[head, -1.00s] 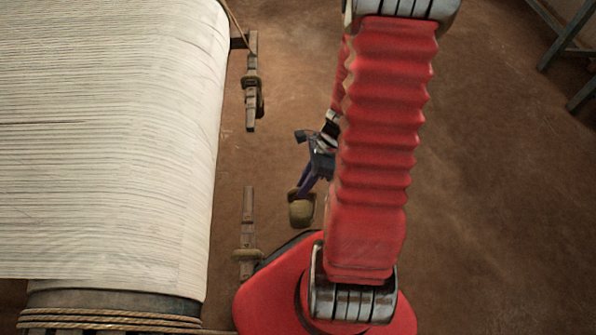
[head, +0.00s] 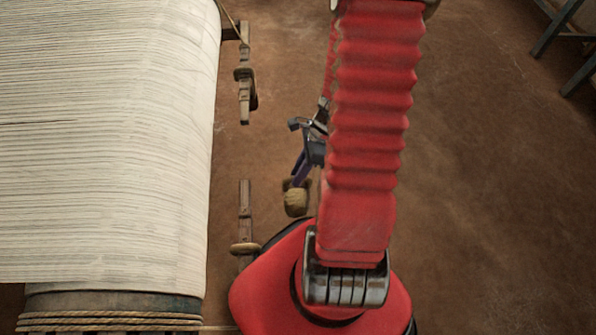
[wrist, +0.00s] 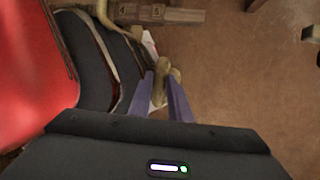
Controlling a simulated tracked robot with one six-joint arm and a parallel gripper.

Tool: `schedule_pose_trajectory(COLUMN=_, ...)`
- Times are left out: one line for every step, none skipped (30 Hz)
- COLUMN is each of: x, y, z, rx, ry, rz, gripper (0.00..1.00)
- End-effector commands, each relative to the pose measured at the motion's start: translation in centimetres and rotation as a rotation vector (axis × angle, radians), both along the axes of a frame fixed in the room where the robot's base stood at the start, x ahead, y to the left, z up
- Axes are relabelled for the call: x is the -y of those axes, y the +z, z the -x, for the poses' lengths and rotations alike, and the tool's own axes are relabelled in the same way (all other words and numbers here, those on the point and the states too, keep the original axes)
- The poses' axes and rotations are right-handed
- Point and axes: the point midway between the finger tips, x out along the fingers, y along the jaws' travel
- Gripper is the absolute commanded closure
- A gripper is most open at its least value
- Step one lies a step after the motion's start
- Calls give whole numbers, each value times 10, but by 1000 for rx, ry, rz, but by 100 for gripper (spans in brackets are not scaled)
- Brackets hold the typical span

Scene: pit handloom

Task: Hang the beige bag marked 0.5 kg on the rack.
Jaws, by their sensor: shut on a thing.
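A small beige bag (head: 296,202) hangs at the end of my gripper (head: 299,180) in the head view, over the floor to the right of the loom. In the wrist view, my gripper's two purple fingers (wrist: 162,98) are closed on the bag (wrist: 159,88), whose narrow top sticks out between them. I cannot read any mark on the bag. I cannot tell which wooden part is the rack. A wooden bar with dark numbered tags (wrist: 140,13) shows at the top of the wrist view.
The loom with its pale warp (head: 105,140) fills the left of the head view. Wooden posts with tied bulges (head: 245,75) and (head: 245,225) stand along its right side. Bare brown floor (head: 480,200) lies open on the right. Dark bench legs (head: 555,28) stand at top right.

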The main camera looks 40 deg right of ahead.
Motion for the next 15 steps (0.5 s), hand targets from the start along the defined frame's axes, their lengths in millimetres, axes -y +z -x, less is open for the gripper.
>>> schedule_pose_trajectory(x=2, y=0, z=1, rx=0, ry=-1, rz=-1, gripper=100)
schedule_pose_trajectory(x=3, y=0, z=2, rx=0, ry=-1, rz=0, gripper=100)
schedule_pose_trajectory(x=5, y=0, z=3, rx=0, ry=-1, rz=0, gripper=100)
schedule_pose_trajectory(x=6, y=0, z=4, rx=0, ry=-1, rz=0, gripper=100)
schedule_pose_trajectory(x=8, y=0, z=5, rx=0, ry=-1, rz=-1, gripper=100)
schedule_pose_trajectory(x=10, y=0, z=6, rx=0, ry=-2, rz=0, gripper=100)
schedule_pose_trajectory(x=11, y=0, z=7, rx=0, ry=-3, rz=0, gripper=100)
schedule_pose_trajectory(x=13, y=0, z=8, rx=-1, ry=-3, rz=-1, gripper=100)
schedule_pose_trajectory(x=14, y=0, z=10, rx=0, ry=-2, rz=-1, gripper=100)
schedule_pose_trajectory(x=16, y=0, z=11, rx=0, ry=-2, rz=-1, gripper=100)
schedule_pose_trajectory(x=18, y=0, z=12, rx=0, ry=-2, rz=-1, gripper=100)
schedule_pose_trajectory(x=20, y=0, z=14, rx=0, ry=-2, rz=-1, gripper=100)
schedule_pose_trajectory(x=21, y=0, z=14, rx=0, ry=-2, rz=-1, gripper=100)
schedule_pose_trajectory(x=23, y=0, z=15, rx=0, ry=-2, rz=0, gripper=100)
schedule_pose_trajectory(x=25, y=0, z=16, rx=0, ry=-2, rz=0, gripper=100)
